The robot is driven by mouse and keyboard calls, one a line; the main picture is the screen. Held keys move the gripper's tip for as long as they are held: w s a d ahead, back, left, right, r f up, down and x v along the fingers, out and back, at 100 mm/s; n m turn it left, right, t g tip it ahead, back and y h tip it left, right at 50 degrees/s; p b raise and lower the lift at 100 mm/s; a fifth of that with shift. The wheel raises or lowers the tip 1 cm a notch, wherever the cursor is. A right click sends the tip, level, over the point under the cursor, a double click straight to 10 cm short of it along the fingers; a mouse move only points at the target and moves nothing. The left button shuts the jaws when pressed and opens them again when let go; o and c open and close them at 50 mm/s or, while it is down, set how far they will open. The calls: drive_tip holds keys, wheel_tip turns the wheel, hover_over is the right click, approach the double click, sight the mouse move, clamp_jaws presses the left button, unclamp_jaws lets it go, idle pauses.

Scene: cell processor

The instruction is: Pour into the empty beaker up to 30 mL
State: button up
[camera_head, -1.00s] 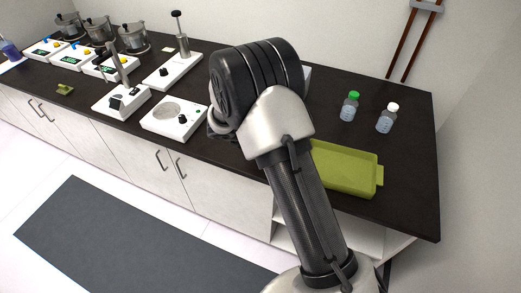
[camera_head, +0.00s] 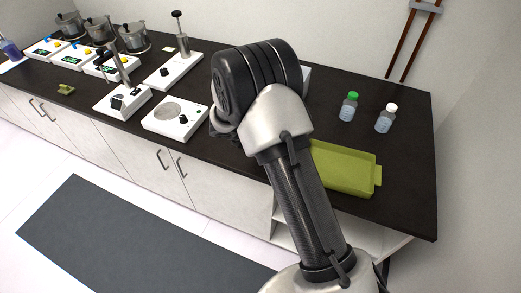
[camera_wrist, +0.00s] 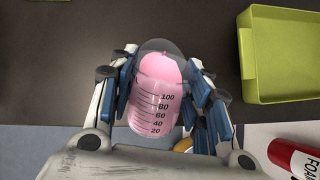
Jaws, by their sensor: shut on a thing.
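In the wrist view, my gripper (camera_wrist: 155,78) is shut on a clear beaker (camera_wrist: 153,118) with black marks from 20 to 100. Pink liquid shows inside it, and its rounded clear rim faces the top of the view. The blue-lined fingers press it from both sides. In the head view, my own arm hides the gripper and the held beaker. I cannot make out a second, empty beaker in either view.
A green tray (camera_head: 340,170) lies on the dark counter (camera_head: 405,215); it also shows in the wrist view (camera_wrist: 250,90). Two bottles, green-capped (camera_head: 348,107) and white-capped (camera_head: 385,119), stand behind it. A white hotplate (camera_head: 174,119) stands left of my arm. A red cylinder (camera_wrist: 295,158) shows lower right.

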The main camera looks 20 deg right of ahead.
drive_tip(key=shift+p, duration=0.95)
drive_tip(key=b, duration=0.3)
drive_tip(key=shift+f, duration=0.3)
drive_tip(key=b, duration=0.3)
drive_tip(key=shift+t+h, duration=0.3)
drive_tip(key=shift+h, duration=0.1)
drive_tip(key=h+b, duration=0.1)
drive_tip(key=b, duration=0.3)
drive_tip(key=shift+r+t, duration=0.3)
drive_tip(key=shift+t, duration=0.1)
drive_tip(key=shift+r+b, duration=0.25)
drive_tip(key=shift+b, duration=0.35)
drive_tip(key=t+h+b, duration=0.1)
drive_tip(key=b, duration=0.6)
drive_tip(key=t+h+b, duration=0.1)
drive_tip(key=b, duration=0.1)
drive_tip(key=shift+r+h+b, duration=0.25)
drive_tip(key=shift+h+b, duration=0.05)
drive_tip(key=shift+b, duration=0.05)
drive_tip(key=shift+r+t+h+p, duration=0.35)
drive_tip(key=shift+r+t+h, duration=0.25)
drive_tip(key=shift+t, duration=0.1)
